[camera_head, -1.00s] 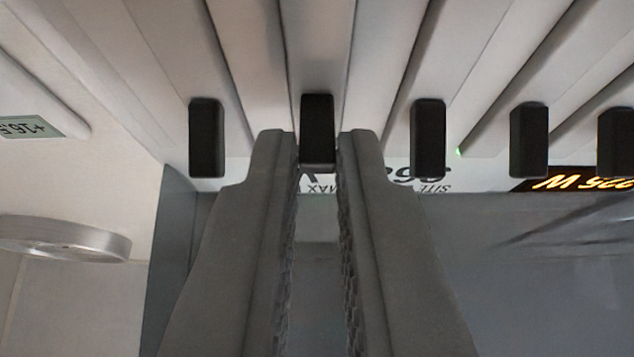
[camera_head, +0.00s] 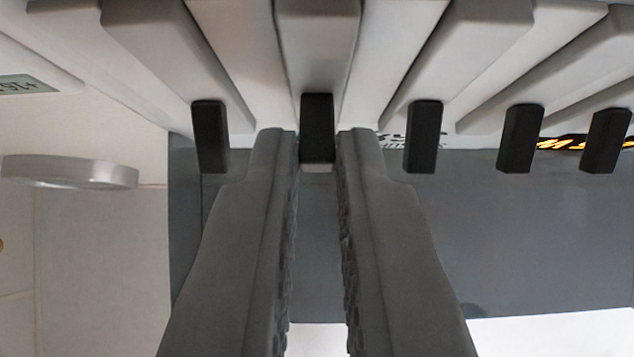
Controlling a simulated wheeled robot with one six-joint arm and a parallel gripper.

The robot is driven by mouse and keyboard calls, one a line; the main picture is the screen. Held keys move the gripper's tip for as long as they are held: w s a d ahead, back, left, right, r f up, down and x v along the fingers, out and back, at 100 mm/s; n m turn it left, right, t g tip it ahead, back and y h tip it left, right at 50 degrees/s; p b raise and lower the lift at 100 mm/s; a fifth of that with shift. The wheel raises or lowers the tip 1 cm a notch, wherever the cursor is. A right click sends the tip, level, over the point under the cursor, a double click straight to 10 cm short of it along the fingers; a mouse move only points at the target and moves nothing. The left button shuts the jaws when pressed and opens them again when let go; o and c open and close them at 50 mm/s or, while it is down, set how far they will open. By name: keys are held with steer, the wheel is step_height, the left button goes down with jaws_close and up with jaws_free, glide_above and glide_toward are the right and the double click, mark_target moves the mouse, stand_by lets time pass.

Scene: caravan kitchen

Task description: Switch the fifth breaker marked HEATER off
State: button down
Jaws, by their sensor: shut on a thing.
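A row of breakers with black levers runs across the top of the view. The picture of the panel is upside down, and no HEATER label is readable. My gripper (camera_head: 317,152) is around the second black lever from the left (camera_head: 317,122), with a fingertip close on each side. One black lever (camera_head: 210,136) is to the left of it. More black levers are to the right, the nearest one here (camera_head: 424,136). The held lever points the same general way as its neighbours.
A round silvery knob or rim (camera_head: 70,171) is at the left on a pale wall. A display with orange lettering (camera_head: 575,143) is partly hidden behind the right levers. A grey panel face (camera_head: 560,240) lies below the row.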

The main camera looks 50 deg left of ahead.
steer(key=c, duration=1.5)
jaws_free()
steer(key=v, duration=1.7)
steer(key=shift+s+d, duration=0.1)
steer(key=s+a+r+m+t+h, duration=0.3)
steer(key=s+m+h, duration=0.45)
steer(key=m, duration=0.55)
steer(key=s+a+r+m+t+h, duration=0.25)
steer(key=s+m+h, duration=0.55)
steer(key=m, duration=0.6)
steer(key=s+a+f+m+g+h, duration=0.2)
steer(key=s+f+m, duration=0.3)
steer(key=s+m, duration=0.4)
steer(key=s+a+f+m+g+h, duration=0.1)
steer(key=s+f+m+g, duration=0.3)
steer(key=s+m, duration=0.5)
step_height(320, 180, down, 2)
steer(key=shift+s+a+f+h, duration=0.1)
steer(key=shift+s+a+h, duration=0.2)
steer(key=shift+a, duration=0.35)
